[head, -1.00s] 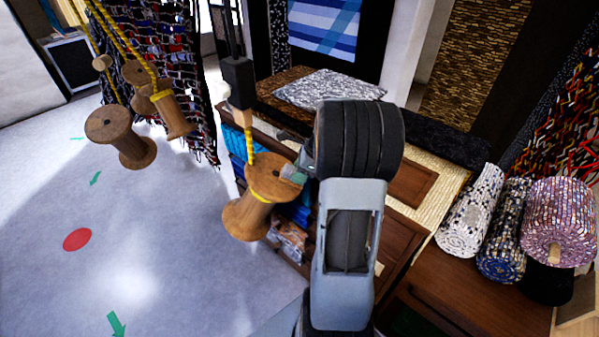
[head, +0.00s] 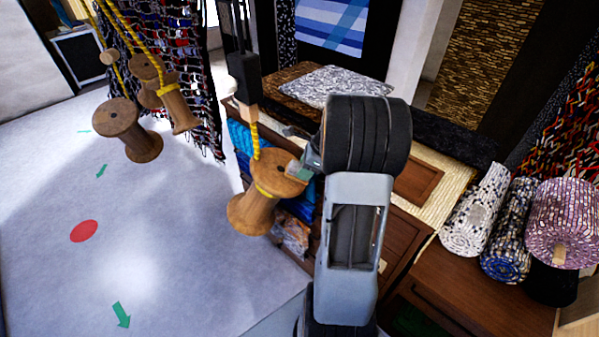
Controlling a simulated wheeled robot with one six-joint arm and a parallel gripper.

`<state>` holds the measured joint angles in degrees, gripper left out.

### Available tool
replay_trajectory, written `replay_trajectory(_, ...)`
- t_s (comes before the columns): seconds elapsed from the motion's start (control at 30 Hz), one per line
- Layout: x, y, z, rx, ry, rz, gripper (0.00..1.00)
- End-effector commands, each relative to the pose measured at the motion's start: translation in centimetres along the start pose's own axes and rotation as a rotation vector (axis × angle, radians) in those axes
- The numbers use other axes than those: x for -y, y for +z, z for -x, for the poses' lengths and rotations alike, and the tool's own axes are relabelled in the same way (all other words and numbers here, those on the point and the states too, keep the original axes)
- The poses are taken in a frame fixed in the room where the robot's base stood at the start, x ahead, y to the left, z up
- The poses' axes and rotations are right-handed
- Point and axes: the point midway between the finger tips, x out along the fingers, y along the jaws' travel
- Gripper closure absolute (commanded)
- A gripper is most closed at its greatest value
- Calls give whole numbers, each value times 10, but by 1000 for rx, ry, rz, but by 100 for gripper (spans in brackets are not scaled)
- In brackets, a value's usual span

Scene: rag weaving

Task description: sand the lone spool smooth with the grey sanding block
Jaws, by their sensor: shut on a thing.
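The lone spool (head: 263,192) is a large wooden spool hanging tilted from a yellow rope in the middle of the head view. My gripper (head: 302,166) is at the right side of the spool's upper flange, mostly hidden behind my arm. It is shut on the sanding block (head: 294,170), of which only a small greyish-green part shows. The block appears to touch the flange's edge, though exact contact is hard to tell.
Several other wooden spools (head: 127,130) hang on yellow ropes at the left, before a woven rag hanging (head: 185,70). A wooden cabinet (head: 402,235) stands behind my arm. Rolled rag rugs (head: 560,222) lie at the right. The pale floor (head: 165,250) at the left is open.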

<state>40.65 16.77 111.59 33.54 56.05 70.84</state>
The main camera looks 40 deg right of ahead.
Motion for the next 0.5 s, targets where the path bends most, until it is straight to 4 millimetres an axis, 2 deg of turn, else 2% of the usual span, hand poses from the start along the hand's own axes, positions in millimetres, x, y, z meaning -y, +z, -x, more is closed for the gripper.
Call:
replay_trajectory(0.3, -1, -22, -1, 0, 2, -3, 89)
replay_trajectory(0.5, -1, -23, -1, -1, 3, -1, 89)
